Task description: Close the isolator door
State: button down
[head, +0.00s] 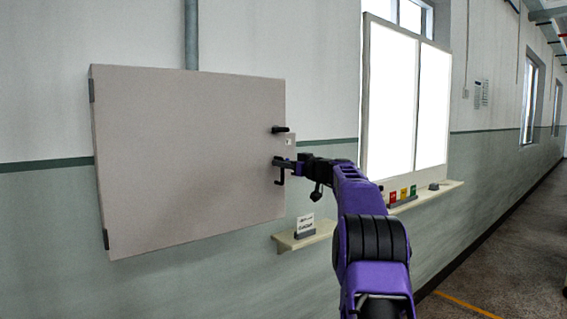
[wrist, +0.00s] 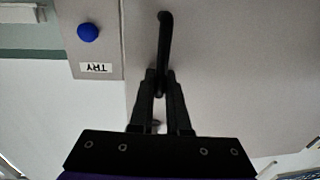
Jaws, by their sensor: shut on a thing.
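The isolator door (head: 190,160) is a large flat grey panel at the left in the head view, with hinges on its left edge. It also fills much of the wrist view (wrist: 230,60). A black handle (wrist: 165,40) stands out from it, and its hooked end (head: 279,180) shows in the head view near the door's right edge. My gripper (wrist: 161,82) is shut on this handle, with one finger on each side. I cannot tell whether a gap is left behind the door.
A second black handle (head: 280,129) sits higher on the door's right edge. Beside the door is a small plate with a blue button (wrist: 88,32) and a TRY label (wrist: 96,68). A shelf (head: 305,238) with a small sign is below right. Floor is free at right.

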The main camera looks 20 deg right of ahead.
jog(key=shift+r, duration=0.2)
jog(key=c, duration=1.2)
grip_release()
jog(key=shift+w+f, duration=0.1)
jog(key=shift+w, duration=0.05)
jog(key=o, duration=0.3)
jog(key=shift+a, duration=0.1)
jog(key=shift+f, duration=0.15)
jog(key=shift+s+d+f+b, duration=0.2)
jog(key=shift+s+d+b, duration=0.1)
jog(key=shift+d, duration=0.1)
jog(key=b+v, duration=0.5)
jog(key=v, duration=1.1)
jog(key=shift+s+a+r, duration=0.2)
jog(key=shift+s+r, duration=0.2)
jog(key=shift+s, duration=0.05)
jog(key=shift+w+a, duration=0.1)
